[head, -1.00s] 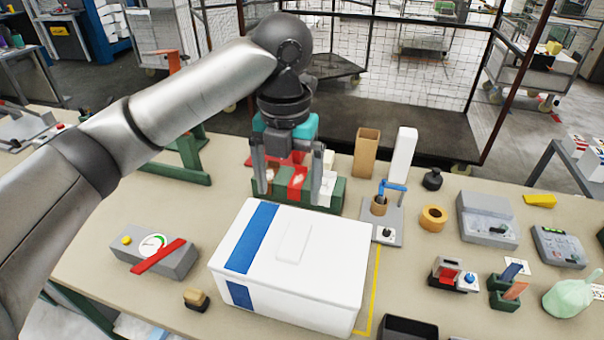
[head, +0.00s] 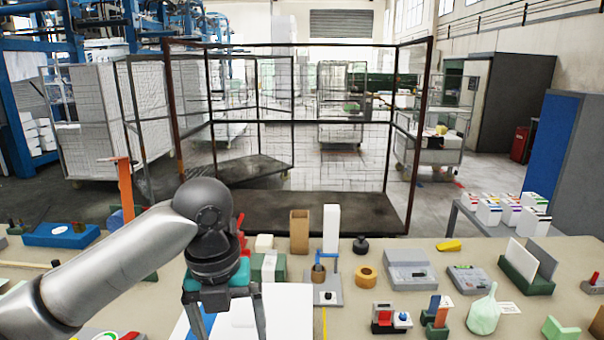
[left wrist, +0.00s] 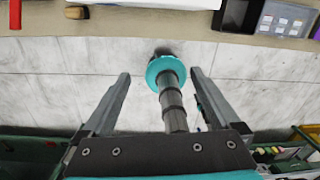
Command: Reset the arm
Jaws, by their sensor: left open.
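My left gripper (head: 225,312) is at the bottom of the head view, pointing down with its two fingers spread. Nothing is between them. It appears over or in front of the white box with a blue stripe (head: 282,312), which is cut off by the lower edge; how far above it is unclear. In the left wrist view the same gripper (left wrist: 160,76) has its fingers wide apart, with pale floor beyond them. A teal disc on a dark grey stem shows between the fingers; it may be part of me. My right gripper is not in view.
A wire cage (head: 330,165) stands behind the table.

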